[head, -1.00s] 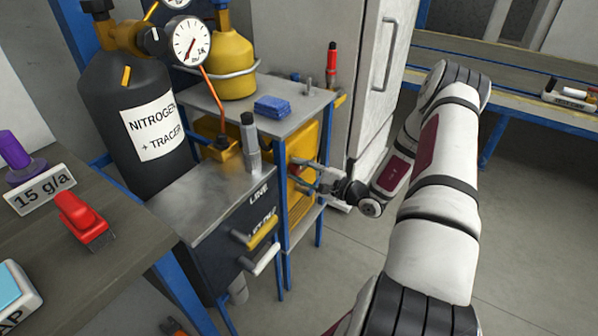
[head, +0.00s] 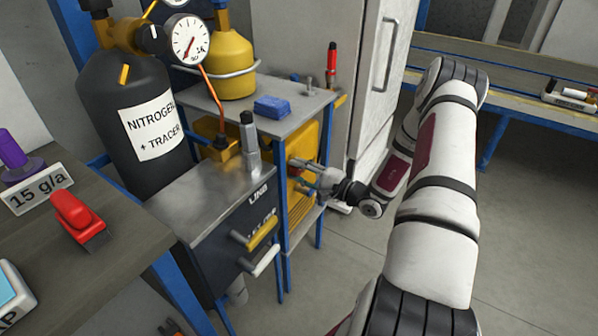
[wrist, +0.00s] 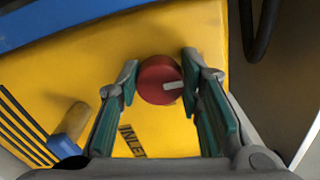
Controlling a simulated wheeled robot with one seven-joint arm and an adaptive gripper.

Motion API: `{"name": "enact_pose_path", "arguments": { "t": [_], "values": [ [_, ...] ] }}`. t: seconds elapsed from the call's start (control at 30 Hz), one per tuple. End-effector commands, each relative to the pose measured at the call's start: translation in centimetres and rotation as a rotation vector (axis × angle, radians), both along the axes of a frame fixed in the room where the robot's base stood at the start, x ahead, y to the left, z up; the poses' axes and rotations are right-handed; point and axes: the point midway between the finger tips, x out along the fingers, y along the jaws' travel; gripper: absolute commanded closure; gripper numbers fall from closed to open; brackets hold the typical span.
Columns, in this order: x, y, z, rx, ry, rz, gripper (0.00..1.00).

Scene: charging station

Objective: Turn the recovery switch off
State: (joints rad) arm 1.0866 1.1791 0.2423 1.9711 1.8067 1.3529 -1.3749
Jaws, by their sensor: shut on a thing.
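A red round knob (wrist: 158,79) with a white pointer mark sits on the face of the yellow machine (wrist: 75,75). The mark points to the right in the wrist view. My gripper (wrist: 160,72) is shut on the red knob, one finger on each side. In the head view my gripper (head: 298,173) reaches the yellow machine (head: 300,135) on the shelf of the blue-framed cart; the knob is mostly hidden there. An INLET label (wrist: 132,140) is below the knob. No label naming the knob can be read.
The dark box with yellow and white levers (head: 255,240) stands to the left in the head view. A white cabinet (head: 375,90) is behind my gripper. The floor at right is open.

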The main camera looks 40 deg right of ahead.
Motion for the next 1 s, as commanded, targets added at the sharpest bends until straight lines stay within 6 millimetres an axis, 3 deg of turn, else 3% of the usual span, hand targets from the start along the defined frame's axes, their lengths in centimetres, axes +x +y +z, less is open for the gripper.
{"name": "enact_pose_path", "arguments": {
  "t": [0.03,0.07,0.13,0.57,1.0],
  "values": [
    [0.0,0.1,-0.1,-0.001,0.002,0.001,0.95],
    [0.0,0.1,-0.1,-0.001,0.002,0.001,0.62],
    [0.0,0.1,-0.1,-0.001,0.002,0.001,0.46],
    [-0.7,-0.3,0.0,0.000,0.001,-0.001,0.46],
    [-8.3,-3.1,-0.1,0.000,0.003,-0.002,0.46]
  ]
}}
